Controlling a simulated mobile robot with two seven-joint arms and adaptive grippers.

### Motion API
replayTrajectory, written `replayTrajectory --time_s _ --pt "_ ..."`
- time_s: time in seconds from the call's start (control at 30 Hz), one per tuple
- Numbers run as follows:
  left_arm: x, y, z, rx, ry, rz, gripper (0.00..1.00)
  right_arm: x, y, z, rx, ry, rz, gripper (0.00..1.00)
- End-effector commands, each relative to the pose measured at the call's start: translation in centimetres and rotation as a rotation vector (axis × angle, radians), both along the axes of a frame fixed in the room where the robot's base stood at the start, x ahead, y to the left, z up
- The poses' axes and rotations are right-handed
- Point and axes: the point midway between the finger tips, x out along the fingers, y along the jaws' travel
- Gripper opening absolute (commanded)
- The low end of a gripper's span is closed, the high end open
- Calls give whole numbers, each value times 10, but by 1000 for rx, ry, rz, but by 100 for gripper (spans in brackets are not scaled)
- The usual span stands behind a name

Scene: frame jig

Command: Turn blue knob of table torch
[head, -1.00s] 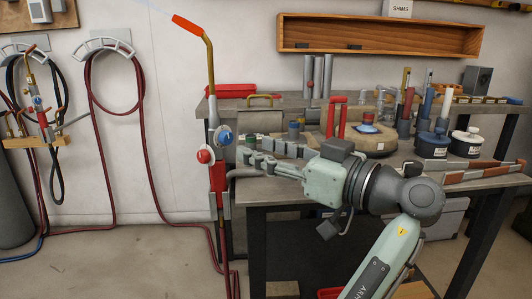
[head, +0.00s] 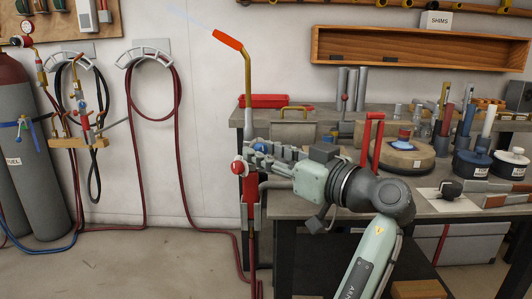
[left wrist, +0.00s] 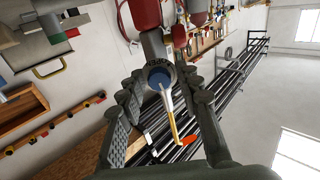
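The table torch (head: 247,92) stands upright at the table's left end, with a brass neck and an orange-red tip. Its blue knob (head: 259,145) is partly hidden behind my left gripper's fingers in the head view. Its red knob (head: 238,167) shows lower left. My left gripper (head: 264,157) is at the blue knob. In the left wrist view the open fingers of the left gripper (left wrist: 162,92) stand on either side of the blue knob (left wrist: 159,79), with gaps visible. Whether they touch it, I cannot tell. My right gripper is not in view.
The table (head: 305,208) holds a red-handled stand (head: 372,140), a round brick-topped turntable (head: 405,152) and several jars to the right. Red hoses (head: 180,170) hang on the wall at left, near a grey cylinder (head: 30,160). The floor at left is clear.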

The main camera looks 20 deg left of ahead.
Motion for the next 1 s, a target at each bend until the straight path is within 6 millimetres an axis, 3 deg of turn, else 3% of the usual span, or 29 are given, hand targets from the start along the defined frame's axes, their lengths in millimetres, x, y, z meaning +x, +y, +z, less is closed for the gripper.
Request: replayTrajectory --time_s 0.03,0.23,0.43,0.6,0.87,0.9,1.0 --pt "0 0 0 0 0 0 24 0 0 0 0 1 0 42" --pt "0 0 0 0 0 0 0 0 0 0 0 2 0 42" --pt "0 0 1 31 56 -1 0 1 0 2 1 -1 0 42" --pt "0 0 1 94 167 -1 0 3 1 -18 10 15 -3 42" --pt "0 0 0 102 178 -1 0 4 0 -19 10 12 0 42" --pt "0 0 0 101 178 -1 23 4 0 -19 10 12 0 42" --pt "0 0 0 100 178 -1 35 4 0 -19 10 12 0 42"
